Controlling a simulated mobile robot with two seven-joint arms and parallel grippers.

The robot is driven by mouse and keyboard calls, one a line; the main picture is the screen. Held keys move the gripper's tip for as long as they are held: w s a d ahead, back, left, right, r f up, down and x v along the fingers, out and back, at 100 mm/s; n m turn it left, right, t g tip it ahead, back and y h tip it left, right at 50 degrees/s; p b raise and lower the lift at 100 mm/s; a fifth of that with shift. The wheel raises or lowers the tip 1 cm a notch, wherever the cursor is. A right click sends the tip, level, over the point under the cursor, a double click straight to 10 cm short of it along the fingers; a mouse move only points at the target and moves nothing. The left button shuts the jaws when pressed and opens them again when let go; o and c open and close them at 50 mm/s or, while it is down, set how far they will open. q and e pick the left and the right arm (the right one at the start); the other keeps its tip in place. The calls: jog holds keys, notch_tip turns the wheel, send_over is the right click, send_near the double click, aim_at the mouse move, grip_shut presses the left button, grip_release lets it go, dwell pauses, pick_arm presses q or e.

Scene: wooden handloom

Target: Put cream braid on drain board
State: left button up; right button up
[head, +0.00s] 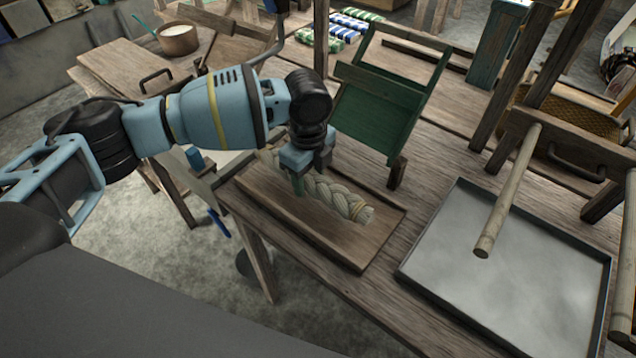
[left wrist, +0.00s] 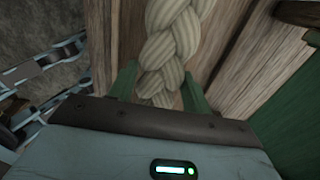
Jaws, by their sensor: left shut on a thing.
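The cream braid (head: 338,197) is a thick plaited rope with a bound end. It lies along a shallow wooden tray (head: 385,237) at the table's front edge; I cannot tell whether it touches the tray floor. My left gripper (head: 308,172) reaches down over the braid's far-left part and is shut on it. In the left wrist view the braid (left wrist: 173,40) runs between the green fingers of my left gripper (left wrist: 158,88). The fingers and wrist hide part of the braid. No label shows which surface is the drain board. My right gripper is not in view.
A grey metal tray (head: 505,291) lies to the right, with a wooden rod (head: 510,190) above it. A green slanted board (head: 378,110) stands behind the braid. A copper pot (head: 178,39) and folded patterned cloths (head: 348,24) are farther back. Wooden posts rise at the right.

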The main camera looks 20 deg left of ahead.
aim_at(317, 184)
pick_arm(q)
jog(key=shift+w+d, duration=0.4)
jog(key=shift+w, duration=0.05)
jog(key=shift+w+d, duration=0.15)
jog(key=shift+w+d+f, duration=0.1)
jog(key=shift+w+f, duration=0.05)
jog(key=shift+f, duration=1.6)
jog(key=shift+f, duration=0.15)
jog(key=o, duration=1.3)
notch_tip(317, 184, up, 12)
jog(key=shift+r+p, duration=0.1)
jog(key=shift+p, duration=0.2)
